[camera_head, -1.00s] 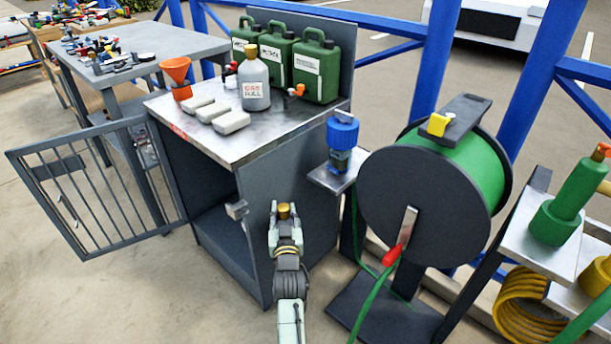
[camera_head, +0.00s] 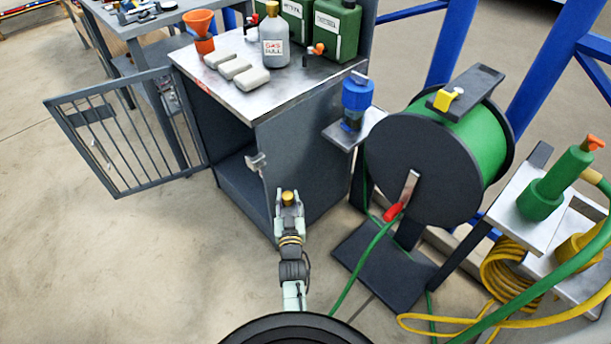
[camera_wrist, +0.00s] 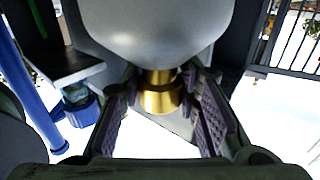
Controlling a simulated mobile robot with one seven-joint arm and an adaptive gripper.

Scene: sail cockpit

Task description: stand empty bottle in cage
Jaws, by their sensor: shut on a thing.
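My gripper (camera_head: 289,204) is shut on a bottle, whose gold cap (camera_head: 288,197) shows between the fingers in the head view. In the wrist view the bottle's rounded grey body (camera_wrist: 158,32) lies beyond the fingers, with the gold neck (camera_wrist: 160,95) between the pads. Most of its body is hidden in the head view. The cage is a grey cabinet (camera_head: 312,150) with an open front and a barred door (camera_head: 125,140) swung out to the left. The gripper is in front of the cabinet's right side panel, outside the opening.
A bottle marked full (camera_head: 275,45), grey blocks (camera_head: 235,68), an orange funnel (camera_head: 200,28) and green canisters (camera_head: 335,30) stand on the cabinet. A hose reel (camera_head: 425,165) and blue-capped item (camera_head: 356,97) are close on the right. The floor at left is clear.

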